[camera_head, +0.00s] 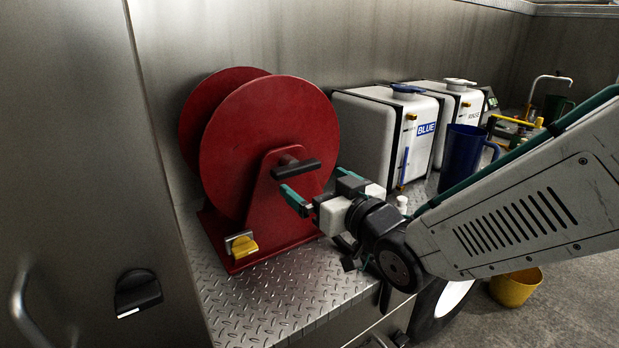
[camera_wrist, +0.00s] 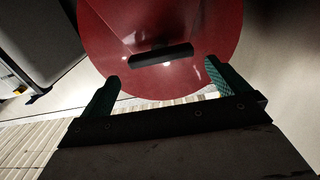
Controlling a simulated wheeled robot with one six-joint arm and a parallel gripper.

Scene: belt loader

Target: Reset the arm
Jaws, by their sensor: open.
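My gripper (camera_head: 290,190) has green fingers and is open and empty. In the head view it is in front of the red hose reel (camera_head: 265,140), close to the reel's black crank handle (camera_head: 297,169). In the wrist view the two fingertips (camera_wrist: 163,76) stand wide apart. The red reel (camera_wrist: 200,75) lies beyond them, and the black handle (camera_wrist: 160,55) shows between and past the tips, apart from them. My arm reaches in from the right and hides part of the deck and what stands behind it.
A yellow latch (camera_head: 243,246) sits at the reel's base on the diamond-plate deck (camera_head: 260,300). White tanks, one labelled BLUE (camera_head: 385,140), and a blue jug (camera_head: 462,155) stand to the right. A steel panel (camera_head: 80,150) borders the left.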

